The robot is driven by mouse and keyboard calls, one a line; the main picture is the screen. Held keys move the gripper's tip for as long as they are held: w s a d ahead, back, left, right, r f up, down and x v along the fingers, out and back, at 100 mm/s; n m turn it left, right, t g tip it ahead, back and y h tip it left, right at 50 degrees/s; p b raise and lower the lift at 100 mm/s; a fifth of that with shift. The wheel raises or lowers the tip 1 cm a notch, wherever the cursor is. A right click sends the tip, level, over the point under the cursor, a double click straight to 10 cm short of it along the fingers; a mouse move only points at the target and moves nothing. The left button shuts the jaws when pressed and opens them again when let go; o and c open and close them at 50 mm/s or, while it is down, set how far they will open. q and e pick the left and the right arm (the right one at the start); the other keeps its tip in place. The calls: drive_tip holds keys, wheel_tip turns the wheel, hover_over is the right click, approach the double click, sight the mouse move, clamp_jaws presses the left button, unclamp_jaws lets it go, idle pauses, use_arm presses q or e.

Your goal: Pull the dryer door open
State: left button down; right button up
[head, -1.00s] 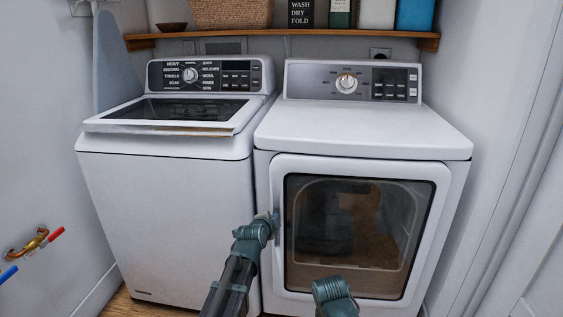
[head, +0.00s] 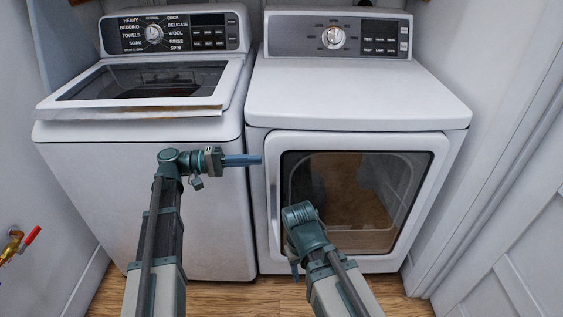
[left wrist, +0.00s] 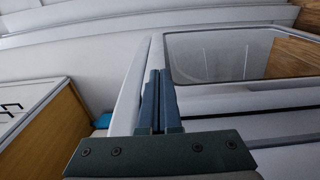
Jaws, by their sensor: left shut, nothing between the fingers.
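The dryer (head: 350,95) is the white machine on the right. Its door (head: 365,137), with a dark window, looks shut in the head view. The pale handle (head: 272,192) runs down the door's left edge. My left gripper (head: 259,160) is shut and empty, its blue fingers pointing right at the door's left edge, near the handle's upper end; I cannot tell whether they touch. In the left wrist view the shut fingers (left wrist: 159,90) lie beside a pale upright bar, with the door window (left wrist: 230,53) beyond. My right arm covers the door's lower left; its fingertips are unclear.
The washer (head: 150,215) stands close against the dryer's left side. A wall hems in the dryer on the right. A brass valve with a red handle (head: 33,235) is on the left wall. Wooden floor (head: 225,297) shows in front of the machines.

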sight(289, 159)
use_arm(q)
drive_tip(key=s+d, duration=0.3)
drive_tip(key=d, duration=0.8)
drive_tip(key=shift+s, duration=0.15)
drive_tip(key=shift+s+d, duration=0.1)
idle(0.4)
idle(1.2)
